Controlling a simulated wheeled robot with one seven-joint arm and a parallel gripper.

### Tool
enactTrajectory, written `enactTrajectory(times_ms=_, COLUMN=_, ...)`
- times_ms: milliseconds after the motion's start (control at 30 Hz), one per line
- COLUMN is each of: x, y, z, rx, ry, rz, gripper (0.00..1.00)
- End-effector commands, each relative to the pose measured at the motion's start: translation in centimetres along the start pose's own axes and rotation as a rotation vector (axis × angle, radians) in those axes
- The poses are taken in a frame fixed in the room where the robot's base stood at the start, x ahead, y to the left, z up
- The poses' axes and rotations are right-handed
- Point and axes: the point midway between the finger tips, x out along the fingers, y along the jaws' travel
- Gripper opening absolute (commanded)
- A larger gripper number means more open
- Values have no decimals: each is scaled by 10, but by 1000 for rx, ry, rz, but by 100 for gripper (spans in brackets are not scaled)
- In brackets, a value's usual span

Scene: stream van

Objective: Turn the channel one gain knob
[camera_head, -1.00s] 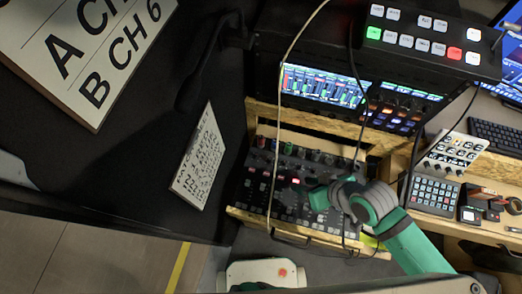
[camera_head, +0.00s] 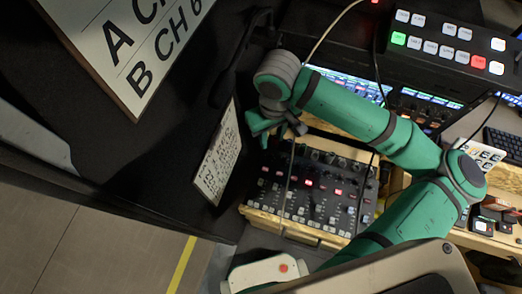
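The mixer (camera_head: 325,200), a dark panel with rows of knobs, lit red buttons and faders, sits in a wooden frame at the lower middle of the head view. A row of knobs (camera_head: 330,158) runs along its far edge. My gripper (camera_head: 282,134) is over the far left corner of the mixer and hides the left end of that knob row. The channel one gain knob cannot be picked out. Contact between my fingers and any knob cannot be made out, nor whether the fingers are open or shut.
A label card (camera_head: 217,157) stands close left of the mixer. A large sign (camera_head: 128,40) is at the upper left. A button panel (camera_head: 450,45) and lit screen (camera_head: 345,86) lie behind. Cables (camera_head: 291,175) hang across the mixer.

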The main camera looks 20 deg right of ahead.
Motion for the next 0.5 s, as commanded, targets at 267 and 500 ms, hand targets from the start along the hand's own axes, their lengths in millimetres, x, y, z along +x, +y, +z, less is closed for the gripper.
enactTrajectory(times_ms=267, x=28, y=2, z=1, rx=9, ry=-4, rz=1, gripper=32)
enactTrajectory(times_ms=500, x=70, y=3, z=1, rx=11, ry=-3, rz=1, gripper=32)
